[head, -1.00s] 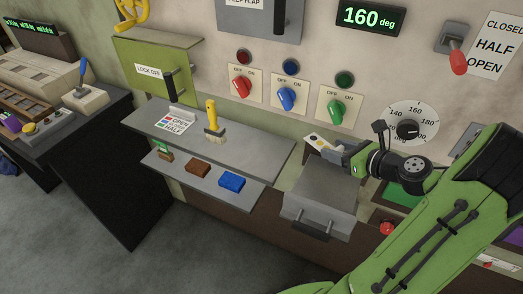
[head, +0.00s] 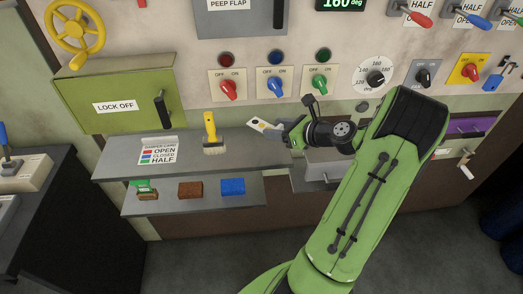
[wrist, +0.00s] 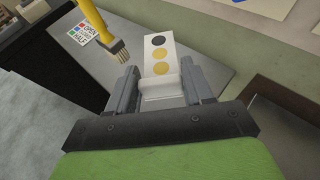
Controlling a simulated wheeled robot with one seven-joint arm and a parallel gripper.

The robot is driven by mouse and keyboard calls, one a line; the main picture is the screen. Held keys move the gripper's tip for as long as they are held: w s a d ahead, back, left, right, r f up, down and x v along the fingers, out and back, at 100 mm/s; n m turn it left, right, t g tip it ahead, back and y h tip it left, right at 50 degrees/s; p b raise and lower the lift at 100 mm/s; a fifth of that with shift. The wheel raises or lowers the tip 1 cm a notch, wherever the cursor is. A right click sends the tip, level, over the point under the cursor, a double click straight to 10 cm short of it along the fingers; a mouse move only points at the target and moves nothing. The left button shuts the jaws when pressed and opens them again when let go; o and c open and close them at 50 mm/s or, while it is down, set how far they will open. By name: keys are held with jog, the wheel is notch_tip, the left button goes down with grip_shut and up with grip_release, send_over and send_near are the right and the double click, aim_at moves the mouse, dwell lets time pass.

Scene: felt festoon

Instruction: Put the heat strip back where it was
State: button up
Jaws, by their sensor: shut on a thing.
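The heat strip is a white card (wrist: 160,58) with one black and two yellow dots, in the wrist view. It also shows in the head view (head: 262,125), sticking out to the left of my gripper. My gripper (head: 284,131) is shut on the strip's near end and holds it near the right end of the grey shelf. In the wrist view my gripper's fingers (wrist: 160,92) stand on both sides of the strip. I cannot tell the exact height of the strip above the shelf.
A yellow-handled brush (head: 210,132) and a damper card (head: 158,151) are on the upper shelf (head: 115,163). Green, brown and blue blocks (head: 233,187) sit on the lower shelf. A green lock-off box (head: 115,92), coloured switches and a dial (head: 376,77) are behind. Shelf room lies between card and brush.

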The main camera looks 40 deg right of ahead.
aim_at(277, 154)
notch_tip(277, 154, down, 8)
jog(key=b, duration=0.2)
jog(key=shift+d+b, duration=0.15)
jog(key=shift+b, duration=0.25)
jog(key=shift+f, duration=0.15)
jog(key=o, duration=1.1)
jog(key=shift+c, duration=0.2)
